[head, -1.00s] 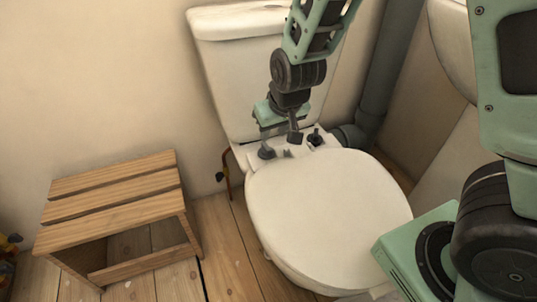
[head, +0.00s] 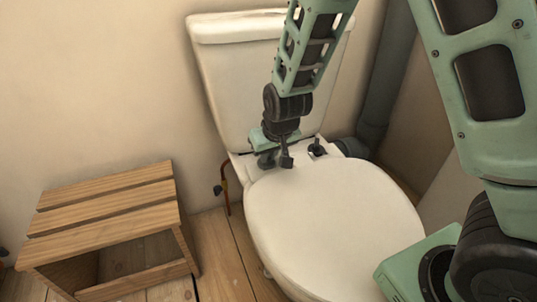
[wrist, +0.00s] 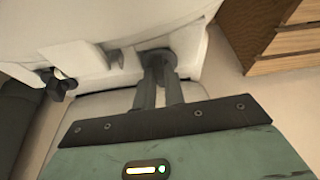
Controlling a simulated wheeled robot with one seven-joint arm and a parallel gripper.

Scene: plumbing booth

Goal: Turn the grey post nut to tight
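The grey post nut (wrist: 158,56) is at one rear hinge post of the white toilet seat. In the wrist view it shows at the tips of my gripper's fingers (wrist: 159,74). In the head view my gripper (head: 277,160) is low over the left hinge post, and its fingers largely hide the nut. The two fingers have a gap between them and reach down around or beside the nut. I cannot tell whether they press on it. A second, dark post fitting (head: 317,149) stands to the right; it also shows at left in the wrist view (wrist: 60,83).
The closed toilet lid (head: 335,225) lies in front of the posts, with the cistern (head: 235,85) close behind. A slatted wooden stool (head: 105,225) stands on the floor to the left. A grey pipe (head: 380,90) runs up the wall at right.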

